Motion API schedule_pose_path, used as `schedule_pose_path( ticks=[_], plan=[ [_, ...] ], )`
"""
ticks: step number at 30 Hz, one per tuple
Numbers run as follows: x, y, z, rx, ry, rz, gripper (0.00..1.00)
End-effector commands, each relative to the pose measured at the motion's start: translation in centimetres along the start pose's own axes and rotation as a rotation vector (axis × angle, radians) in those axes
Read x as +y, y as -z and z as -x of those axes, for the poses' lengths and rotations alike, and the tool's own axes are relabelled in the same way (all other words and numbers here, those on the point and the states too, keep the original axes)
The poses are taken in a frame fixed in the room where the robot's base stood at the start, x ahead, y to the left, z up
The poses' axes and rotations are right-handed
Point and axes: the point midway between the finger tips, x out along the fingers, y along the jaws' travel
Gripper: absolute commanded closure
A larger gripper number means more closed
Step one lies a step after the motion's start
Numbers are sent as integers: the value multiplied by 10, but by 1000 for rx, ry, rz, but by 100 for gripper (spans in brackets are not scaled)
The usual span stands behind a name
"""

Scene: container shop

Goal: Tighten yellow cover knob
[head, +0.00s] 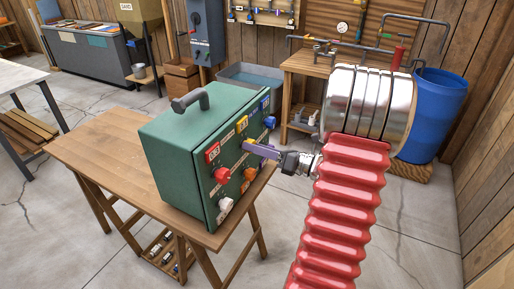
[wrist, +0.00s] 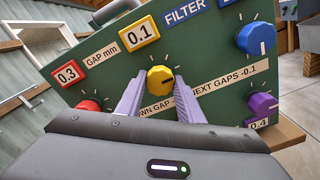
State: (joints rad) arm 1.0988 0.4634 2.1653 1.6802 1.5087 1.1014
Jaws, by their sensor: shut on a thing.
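The yellow knob (wrist: 154,83) sits on the front panel of a green box (head: 175,150), below a yellow label reading 0.1 (wrist: 139,36). A dark pointer line on the knob points roughly to the right in the wrist view. My gripper (head: 248,146) reaches the panel from the right in the head view; its purple fingers hide the knob there. In the wrist view the fingers (wrist: 160,81) stand on both sides of the knob, shut on it. Printed text below the knob is partly covered by the fingers.
Around it on the panel are a red knob (head: 222,175), an orange knob (head: 250,174), a white knob (head: 225,205) and a blue knob (wrist: 257,39). A purple knob (wrist: 261,105) is at right. The box stands on a wooden table (head: 95,150), clear at left.

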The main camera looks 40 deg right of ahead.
Motion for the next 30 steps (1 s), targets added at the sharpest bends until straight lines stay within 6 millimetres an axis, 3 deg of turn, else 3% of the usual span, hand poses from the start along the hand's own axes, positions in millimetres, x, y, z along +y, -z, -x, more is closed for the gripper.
schedule_pose_path(
  ticks=[4, 5, 12, 23, 30],
  plan=[
    [-3, -4, 1, -9, 8, 6, 89],
    [-3, -4, 1, -9, 8, 6, 64],
    [-2, -3, 1, -5, 5, 4, 48],
    [-1, -2, 4, -4, 3, 3, 48],
    [-2, -2, 27, -4, 5, 4, 48]
  ],
)
